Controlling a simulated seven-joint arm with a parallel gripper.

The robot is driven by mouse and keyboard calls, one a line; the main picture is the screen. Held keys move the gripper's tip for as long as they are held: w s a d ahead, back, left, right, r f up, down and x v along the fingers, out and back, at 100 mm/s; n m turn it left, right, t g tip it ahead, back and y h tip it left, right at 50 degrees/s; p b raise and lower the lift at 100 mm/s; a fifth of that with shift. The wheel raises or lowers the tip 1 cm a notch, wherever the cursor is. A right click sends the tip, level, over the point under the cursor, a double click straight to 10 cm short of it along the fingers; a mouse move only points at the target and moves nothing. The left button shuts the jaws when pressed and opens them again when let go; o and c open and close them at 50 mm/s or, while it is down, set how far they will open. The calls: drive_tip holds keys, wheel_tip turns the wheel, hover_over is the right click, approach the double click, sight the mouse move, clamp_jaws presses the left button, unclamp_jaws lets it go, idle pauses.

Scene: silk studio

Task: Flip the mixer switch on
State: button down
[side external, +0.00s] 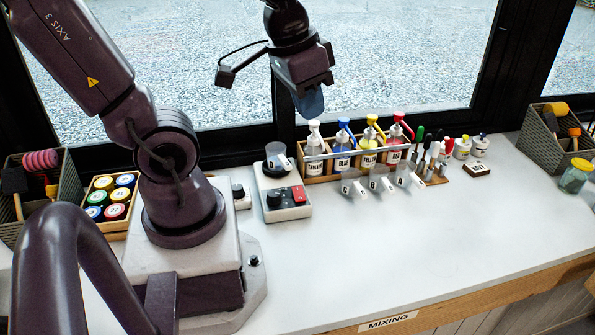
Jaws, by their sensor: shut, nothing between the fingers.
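The mixer (290,212) is a white unit on the bench near the middle of the side external view. It has a black knob (273,200) and a red rocker switch (298,193) on its front. A small clear cup (276,151) with a label stands on its dark rear plate. I cannot tell which way the switch is tipped. My gripper (311,105) is high above and behind the mixer, in front of the window. Its bluish fingers are shut, point down and hold nothing. It is well apart from the switch.
A wooden rack of pump bottles (358,160) stands right of the mixer, with labelled cups (381,182) before it. Pens and small jars stand farther right. A box of coloured lids (110,195) and another knobbed unit (241,195) are left. The front bench (400,260) is clear.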

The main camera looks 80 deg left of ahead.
drive_tip(key=w+a+f+n+g, duration=0.1)
drive_tip(key=a+f+n+g, duration=0.15)
drive_tip(key=a+f, duration=0.55)
drive_tip(key=m+g, duration=0.1)
drive_tip(key=m, duration=0.3)
hover_over(297, 187)
drive_tip(key=shift+h, duration=0.4)
drive_tip(key=f, duration=1.3)
drive_tip(key=shift+s+d+f, duration=0.1)
drive_tip(key=shift+s+d, duration=0.15)
drive_tip(key=shift+w+a, duration=0.15)
drive_tip(key=shift+w, duration=0.05)
drive_tip(key=shift+f+m, duration=0.25)
drive_tip(key=shift+f, duration=1.7)
